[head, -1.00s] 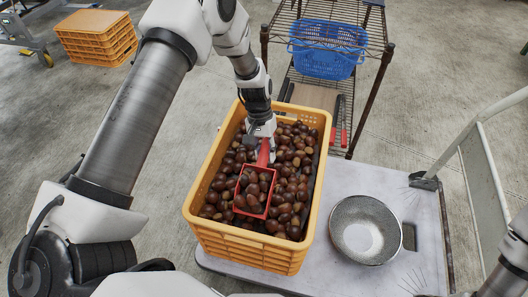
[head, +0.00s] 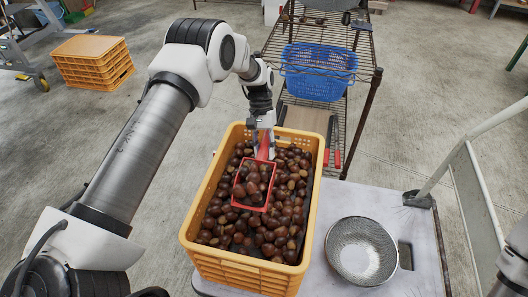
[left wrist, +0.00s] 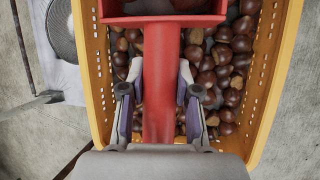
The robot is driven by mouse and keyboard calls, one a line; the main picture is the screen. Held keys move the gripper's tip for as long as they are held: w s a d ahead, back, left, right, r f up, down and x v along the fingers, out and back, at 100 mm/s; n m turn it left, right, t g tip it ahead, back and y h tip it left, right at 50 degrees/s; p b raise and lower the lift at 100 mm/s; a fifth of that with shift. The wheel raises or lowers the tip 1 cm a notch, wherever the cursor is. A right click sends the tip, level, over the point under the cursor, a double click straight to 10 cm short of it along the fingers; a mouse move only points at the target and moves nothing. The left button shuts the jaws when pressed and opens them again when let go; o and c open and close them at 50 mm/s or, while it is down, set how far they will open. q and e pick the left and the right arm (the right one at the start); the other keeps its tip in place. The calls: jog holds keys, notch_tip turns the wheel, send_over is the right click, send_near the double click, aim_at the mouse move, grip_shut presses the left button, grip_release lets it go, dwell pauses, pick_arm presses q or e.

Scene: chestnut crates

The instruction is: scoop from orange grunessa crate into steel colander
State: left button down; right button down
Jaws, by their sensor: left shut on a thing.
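The orange crate (head: 196,213) stands on a pale platform and holds many brown chestnuts (head: 257,237). My left gripper (head: 264,148) is shut on the handle of a red scoop (head: 254,208), over the far half of the crate. The scoop's pan is heaped with chestnuts and looks to be above the pile. In the left wrist view, the red handle (left wrist: 160,95) runs between the two fingers. The steel colander (head: 362,250) stands to the right of the crate on the platform, and its inside looks empty. My right gripper is not visible.
A wire rack (head: 370,110) with a blue basket (head: 318,72) stands behind the crate. Stacked orange crates (head: 92,62) are at the far left. A cart handle (head: 470,150) rises at the right. The platform (head: 335,195) is bare around the colander.

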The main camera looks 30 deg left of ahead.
aim_at(264, 153)
pick_arm(q)
jog(key=shift+s+r+t+p, duration=0.2)
jog(key=shift+r+t+p, duration=0.2)
jog(key=shift+r+p, duration=0.6)
jog(key=r+p, duration=0.1)
jog(key=p, duration=0.1)
jog(key=s+r+t+p, duration=0.1)
jog(key=p, duration=0.1)
jog(key=shift+d+r+t+y, duration=0.1)
jog(key=shift+d+t+y, duration=0.1)
jog(key=shift+t+y, duration=0.1)
jog(key=shift+s+r+t+p, duration=0.35)
jog(key=shift+r+t+p, duration=0.15)
jog(key=shift+r+p, duration=0.25)
jog(key=shift+s+d+r+t+y+p, duration=0.15)
jog(key=shift+s+r+t+y+p, duration=0.2)
jog(key=shift+r+t+p, duration=0.3)
